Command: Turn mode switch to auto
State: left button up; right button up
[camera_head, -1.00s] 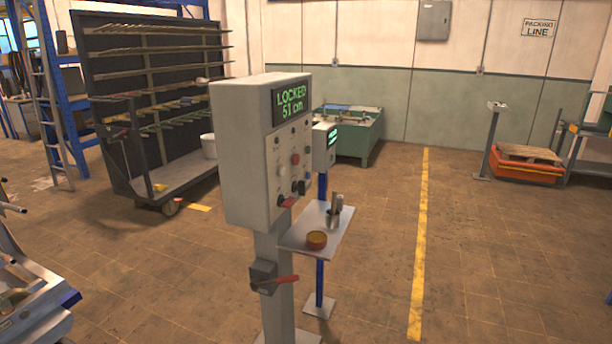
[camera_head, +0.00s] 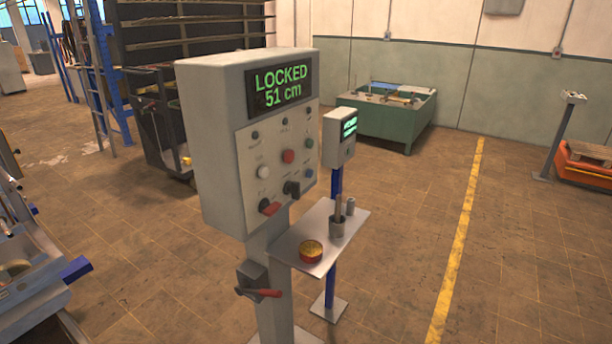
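A grey control box (camera_head: 213,150) stands on a post in the middle of the view. Its screen (camera_head: 281,87) reads "LOCKED 51 cm" in green. The panel below carries several buttons, among them a red one (camera_head: 288,156) and a white one (camera_head: 263,172). Two rotary switches sit at the bottom of the panel, one with a red handle (camera_head: 270,208) and one with a black handle (camera_head: 293,189). The labels are too small to read, so I cannot tell which is the mode switch. Neither of my grippers is in view.
A small shelf (camera_head: 290,247) holds a round tin (camera_head: 311,251) and a cup (camera_head: 337,227). A red-handled lever (camera_head: 262,292) sits on the post. A second screen box (camera_head: 335,150) stands behind. The floor right of the post is open.

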aim_at(293, 187)
jog(key=i+l, duration=0.2)
jog(key=i+l+u, duration=0.15)
jog(key=l, duration=0.3)
jog(key=i+l, duration=0.25)
jog(key=l+u, duration=0.05)
jog(key=l, duration=0.05)
